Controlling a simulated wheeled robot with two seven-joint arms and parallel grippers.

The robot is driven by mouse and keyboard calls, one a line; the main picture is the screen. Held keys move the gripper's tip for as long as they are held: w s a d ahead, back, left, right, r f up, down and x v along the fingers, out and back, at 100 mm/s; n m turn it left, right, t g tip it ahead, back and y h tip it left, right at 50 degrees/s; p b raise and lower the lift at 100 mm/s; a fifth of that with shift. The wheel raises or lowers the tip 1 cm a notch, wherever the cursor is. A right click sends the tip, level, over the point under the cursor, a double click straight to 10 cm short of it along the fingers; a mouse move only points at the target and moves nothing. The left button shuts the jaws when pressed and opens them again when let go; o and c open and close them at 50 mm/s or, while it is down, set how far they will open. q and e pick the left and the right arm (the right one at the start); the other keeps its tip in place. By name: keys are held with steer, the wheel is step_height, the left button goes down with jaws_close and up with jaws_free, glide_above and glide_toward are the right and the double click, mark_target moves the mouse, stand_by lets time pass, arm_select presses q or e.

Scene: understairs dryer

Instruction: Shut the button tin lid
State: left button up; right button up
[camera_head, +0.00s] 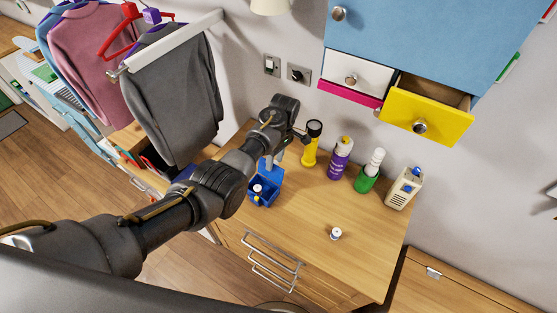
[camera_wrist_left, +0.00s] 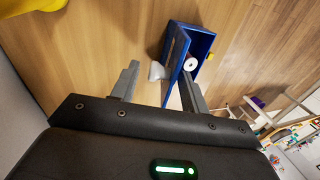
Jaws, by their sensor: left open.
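The button tin is a small blue box (camera_head: 264,192) on the wooden worktop. Its blue lid (camera_head: 268,165) stands raised at the back, and small items show inside. In the left wrist view the tin (camera_wrist_left: 204,42) is just beyond the fingers, with a white and red round item inside. My left gripper (camera_head: 288,143) is above and behind the raised lid. In the left wrist view the left gripper (camera_wrist_left: 160,85) is open, its right finger overlapping the tin; I cannot tell whether they touch. A small pale piece shows between the fingers. My right gripper is not in view.
A yellow-black torch (camera_head: 311,143), purple can (camera_head: 341,158), green bottle (camera_head: 368,175) and beige device (camera_head: 403,188) stand along the wall. A small white item (camera_head: 335,233) lies on otherwise clear worktop (camera_head: 365,255). An open yellow drawer (camera_head: 428,112) hangs above. Clothes hang left.

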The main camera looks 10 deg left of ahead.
arm_select(q)
steer(key=shift+f, duration=0.15)
jaws_close()
steer(key=shift+s+a, duration=0.1)
steer(key=shift+s, duration=0.05)
stand_by(0.4)
steer(key=shift+s+a+r+t+h, duration=0.2)
steer(key=shift+s+t+h, duration=0.2)
steer(key=shift+t, duration=0.2)
steer(key=shift+s+a+r+t+h, duration=0.15)
steer(key=shift+s+t+h, duration=0.2)
steer(key=shift+t, duration=0.25)
steer(key=shift+s+a+r+t+h, duration=0.1)
steer(key=shift+s+a+t+h, duration=0.25)
steer(key=shift+s+t, duration=0.45)
steer(key=shift+s+a+t+h, duration=0.25)
steer(key=shift+s+t+h, duration=0.2)
steer(key=shift+t, duration=0.55)
